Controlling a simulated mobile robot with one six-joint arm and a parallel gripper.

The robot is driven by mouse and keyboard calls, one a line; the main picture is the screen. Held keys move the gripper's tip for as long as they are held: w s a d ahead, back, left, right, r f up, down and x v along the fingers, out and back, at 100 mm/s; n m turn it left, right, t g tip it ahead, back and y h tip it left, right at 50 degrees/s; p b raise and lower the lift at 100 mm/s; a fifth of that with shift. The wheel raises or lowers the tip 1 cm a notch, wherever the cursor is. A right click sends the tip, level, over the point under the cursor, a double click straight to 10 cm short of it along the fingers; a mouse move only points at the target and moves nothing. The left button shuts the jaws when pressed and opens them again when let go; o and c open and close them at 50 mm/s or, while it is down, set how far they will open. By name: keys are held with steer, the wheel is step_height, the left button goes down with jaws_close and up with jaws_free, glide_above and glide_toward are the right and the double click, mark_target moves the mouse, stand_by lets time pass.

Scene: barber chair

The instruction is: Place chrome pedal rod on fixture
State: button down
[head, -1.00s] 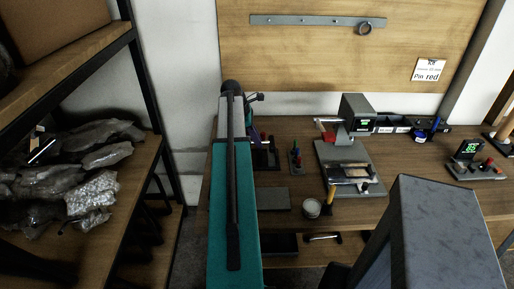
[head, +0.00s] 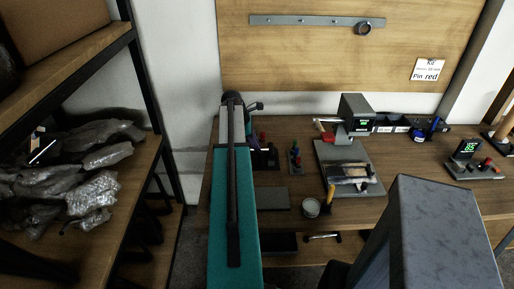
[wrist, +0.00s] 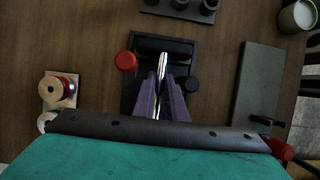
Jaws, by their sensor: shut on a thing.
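In the wrist view, my gripper (wrist: 164,100) has its purple fingers shut on the chrome pedal rod (wrist: 162,67). The rod's shiny far end sticks out beyond the fingertips, over the black fixture (wrist: 138,85); its lower part is between the fingers. I cannot tell whether the rod touches the fixture or hangs above it. In the head view, the fixture (head: 266,160) is partly hidden behind my teal arm.
A grey plate (wrist: 257,85) lies right of the fixture, with a round white-topped jar (wrist: 298,15) beyond. A block with dark pegs (wrist: 180,8) stands behind. A grey press-like device (head: 350,140) stands farther right.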

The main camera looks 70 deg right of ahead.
steer(key=c, duration=2.1)
jaws_free()
steer(key=shift+r, duration=0.1)
steer(key=shift+b+v, duration=1.3)
steer(key=shift+v, duration=4.7)
